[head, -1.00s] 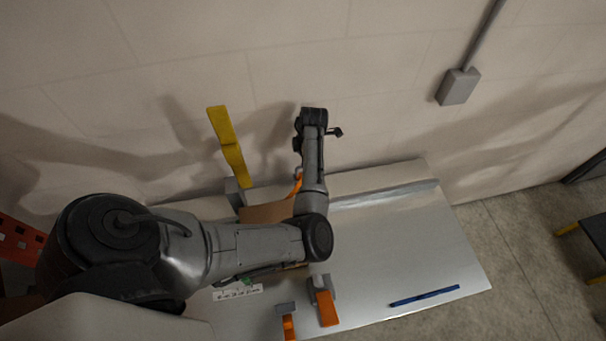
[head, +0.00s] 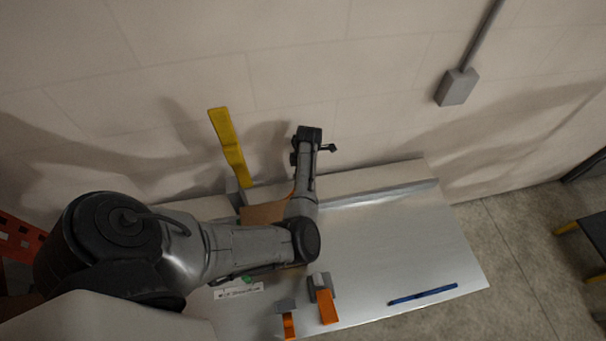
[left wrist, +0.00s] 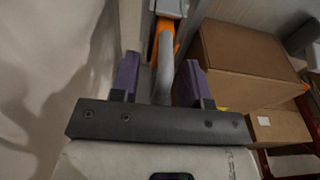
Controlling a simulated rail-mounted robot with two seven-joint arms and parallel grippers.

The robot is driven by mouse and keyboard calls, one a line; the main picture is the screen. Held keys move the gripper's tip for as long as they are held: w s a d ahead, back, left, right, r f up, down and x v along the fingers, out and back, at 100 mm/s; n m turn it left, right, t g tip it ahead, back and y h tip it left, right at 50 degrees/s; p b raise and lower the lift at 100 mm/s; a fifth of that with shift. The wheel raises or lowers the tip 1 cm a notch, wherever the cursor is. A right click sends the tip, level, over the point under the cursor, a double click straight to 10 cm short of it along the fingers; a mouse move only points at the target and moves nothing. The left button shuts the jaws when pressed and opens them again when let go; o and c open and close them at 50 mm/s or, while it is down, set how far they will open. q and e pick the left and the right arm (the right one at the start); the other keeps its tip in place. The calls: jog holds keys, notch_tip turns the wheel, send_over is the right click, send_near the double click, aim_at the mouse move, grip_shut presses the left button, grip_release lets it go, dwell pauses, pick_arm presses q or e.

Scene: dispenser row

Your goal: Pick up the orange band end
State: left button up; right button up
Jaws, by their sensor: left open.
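My left gripper (left wrist: 158,75) is open, with two purple fingers in the left wrist view. An orange band (left wrist: 163,24) hangs beyond and partly between the fingers, below a light grey holder (left wrist: 168,7). A grey rounded strip (left wrist: 165,70) covers much of the band, so I cannot tell where its free end is. I see no contact between the fingers and the band. In the head view only a thin orange sliver (head: 292,193) shows beside my left arm, which hides the rest. My left fingers are not clear there. My right gripper is not in view.
Cardboard boxes (left wrist: 245,65) stand right of the fingers. A yellow upright strip (head: 229,142) stands near the wall. Orange tabs (head: 328,307) on grey blocks lie at the table's front edge. A blue bar (head: 423,295) lies on the table's right side, which is otherwise clear.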

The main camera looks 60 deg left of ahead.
pick_arm(q)
jog(key=shift+c, duration=0.4)
grip_shut()
jog(key=shift+r, duration=0.15)
